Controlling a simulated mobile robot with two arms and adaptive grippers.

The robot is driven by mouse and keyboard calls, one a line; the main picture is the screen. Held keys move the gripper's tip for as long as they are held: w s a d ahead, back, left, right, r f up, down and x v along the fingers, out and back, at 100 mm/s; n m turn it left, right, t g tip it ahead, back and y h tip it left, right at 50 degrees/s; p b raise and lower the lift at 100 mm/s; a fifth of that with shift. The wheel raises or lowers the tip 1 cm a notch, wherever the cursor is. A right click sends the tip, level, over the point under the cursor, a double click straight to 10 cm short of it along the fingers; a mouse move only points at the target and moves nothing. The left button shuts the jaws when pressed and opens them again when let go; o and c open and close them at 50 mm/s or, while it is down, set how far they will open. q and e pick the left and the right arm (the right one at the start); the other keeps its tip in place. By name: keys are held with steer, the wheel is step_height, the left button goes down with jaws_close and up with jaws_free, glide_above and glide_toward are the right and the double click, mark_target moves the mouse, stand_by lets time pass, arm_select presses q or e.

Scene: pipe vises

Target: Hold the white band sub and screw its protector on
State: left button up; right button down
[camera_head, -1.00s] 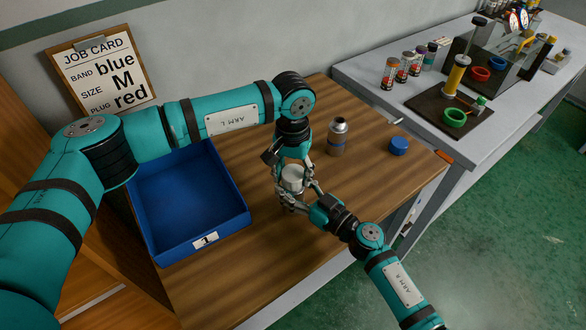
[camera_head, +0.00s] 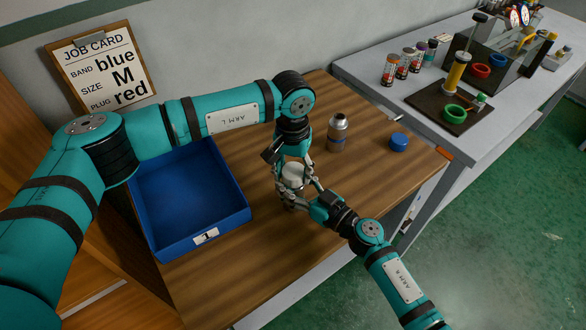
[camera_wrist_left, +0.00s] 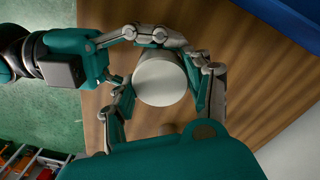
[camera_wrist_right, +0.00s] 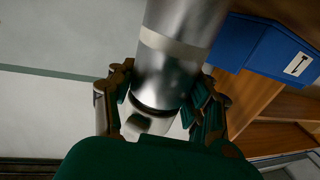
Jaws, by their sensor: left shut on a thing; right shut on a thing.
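The white protector (camera_wrist_left: 160,82) is a round cap, seen from above in the left wrist view and small between my grippers in the head view (camera_head: 293,171). My left gripper (camera_wrist_left: 168,98) points down from above, its fingers shut around the cap. The white band sub (camera_wrist_right: 168,75) is a shiny metal cylinder with a pale band, in the right wrist view. My right gripper (camera_wrist_right: 160,95) is shut on it from the side, near a dark ring. A whitish end shows beyond that ring. How far the cap is seated on the thread is hidden.
A blue bin (camera_head: 240,222) stands left on the wooden table. Another metal sub (camera_head: 338,133) stands upright behind my grippers, and a blue cap (camera_head: 398,141) lies to its right. A grey bench (camera_head: 400,115) with vises and small jars is at the right. The table's front edge is close.

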arm_select(q)
steer(key=shift+s+a+f, duration=0.1)
steer(key=shift+s+f, duration=0.05)
steer(key=shift+f, duration=0.4)
steer(key=shift+c, duration=0.6)
steer(key=shift+r, duration=0.2)
steer(key=shift+c, duration=0.6)
steer(key=shift+d, duration=0.2)
steer(key=shift+c, duration=1.3)
steer(key=shift+s, duration=0.1)
steer(key=shift+d+r, duration=0.15)
steer(key=shift+r, duration=0.1)
steer(key=shift+r, duration=0.1)
